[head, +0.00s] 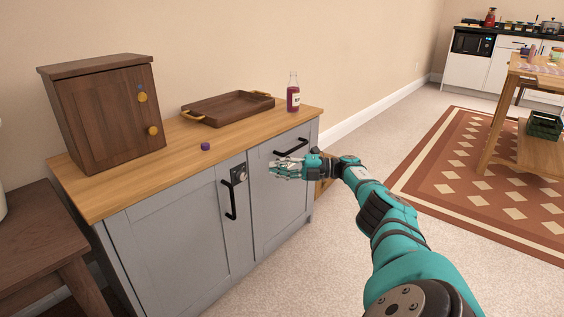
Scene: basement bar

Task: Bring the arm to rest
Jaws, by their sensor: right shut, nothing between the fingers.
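My right arm, teal and black, comes in from the lower right. Its gripper (275,169) is shut and empty, in front of the grey cabinet (168,232) near its black handles. I cannot tell whether the fingertips touch the cabinet front. My left gripper is not in view.
On the cabinet's wooden top stand a small brown wooden cupboard (108,114) with yellow knobs, a brown tray (228,107), a bottle (293,95) with red contents and a small purple object (205,146). A patterned rug (440,190) and wooden table (502,117) lie right. Carpet between is clear.

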